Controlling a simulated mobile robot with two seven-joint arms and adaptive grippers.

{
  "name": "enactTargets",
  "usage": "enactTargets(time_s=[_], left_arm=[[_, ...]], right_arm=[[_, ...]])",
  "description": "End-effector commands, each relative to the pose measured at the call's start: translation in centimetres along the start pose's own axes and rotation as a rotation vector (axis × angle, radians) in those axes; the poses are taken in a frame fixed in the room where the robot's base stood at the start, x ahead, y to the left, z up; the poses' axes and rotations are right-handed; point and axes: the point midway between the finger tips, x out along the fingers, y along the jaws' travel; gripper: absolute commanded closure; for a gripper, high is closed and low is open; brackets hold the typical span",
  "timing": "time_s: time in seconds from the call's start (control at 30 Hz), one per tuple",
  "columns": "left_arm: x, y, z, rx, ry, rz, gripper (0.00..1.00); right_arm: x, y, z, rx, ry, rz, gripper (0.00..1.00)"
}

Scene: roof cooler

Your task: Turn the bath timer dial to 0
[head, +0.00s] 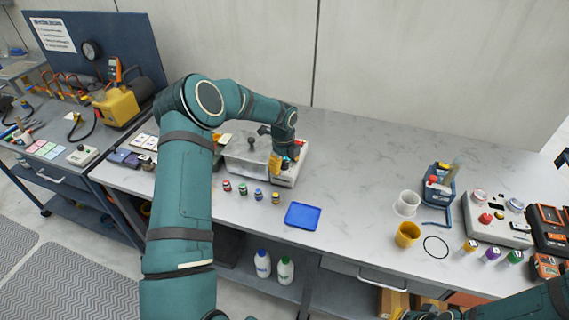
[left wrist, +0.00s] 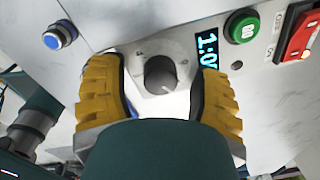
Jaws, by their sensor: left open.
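The dark round timer dial (left wrist: 160,74) sits on the bath's pale control panel in the left wrist view, with a small pointer mark on its face. A display (left wrist: 207,50) beside it reads 1:0 with the rest cut off by my finger. My left gripper (left wrist: 158,82) is open, its yellow fingers on either side of the dial with gaps visible. In the head view my left gripper (head: 276,163) is at the right end of the bath (head: 245,148), and hides the dial. A dark part of my right gripper (head: 432,314) shows at the bottom edge; its fingers are unclear.
Several small capped jars (head: 259,194) and a blue tray (head: 302,215) lie in front of the bath. The bench middle is clear.

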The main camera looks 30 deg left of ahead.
Motion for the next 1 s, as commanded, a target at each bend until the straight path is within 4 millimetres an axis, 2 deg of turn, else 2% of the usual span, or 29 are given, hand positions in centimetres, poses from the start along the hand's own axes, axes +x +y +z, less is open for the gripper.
enactTargets(time_s=[0.07,0.27,0.67,1.0], left_arm=[[0.0,0.0,0.0,0.000,0.000,0.000,0.37],[0.0,0.0,0.0,0.000,0.000,0.000,1.00],[0.0,0.0,0.0,-0.046,-0.002,0.001,1.00],[0.1,0.0,-0.1,-0.279,-0.012,0.001,1.00]], right_arm=[[0.0,0.0,0.0,0.000,0.000,0.000,1.00],[0.0,0.0,0.0,0.000,0.000,0.000,1.00],[0.2,0.1,0.0,0.000,0.000,0.000,1.00],[1.3,0.4,0.2,0.000,0.000,0.002,1.00]])
